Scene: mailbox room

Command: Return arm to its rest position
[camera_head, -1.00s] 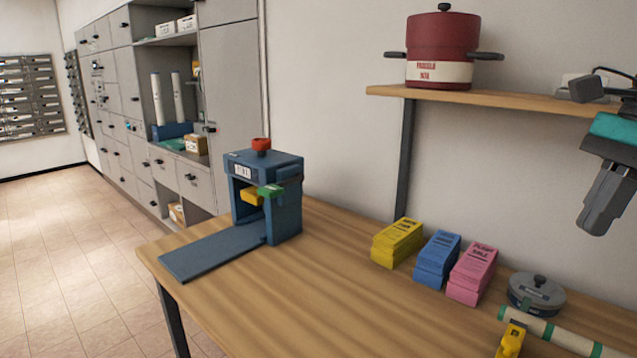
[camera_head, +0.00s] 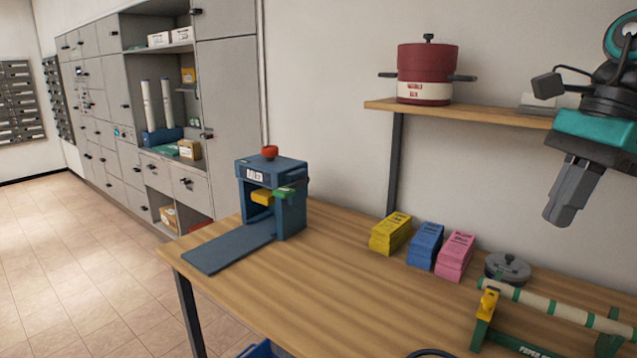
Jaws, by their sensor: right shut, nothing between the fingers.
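My right gripper (camera_head: 563,213) hangs from my right arm at the upper right, fingers pointing down. It is shut and empty, in the air above the right part of the wooden table (camera_head: 330,285), in front of the wall shelf. The teal gripper body shows above the dark fingers. My left gripper is not in view.
A blue stamping machine (camera_head: 270,195) stands at the table's left. A red pot (camera_head: 424,75) sits on the shelf (camera_head: 470,113). Grey cabinets (camera_head: 235,100) stand behind.

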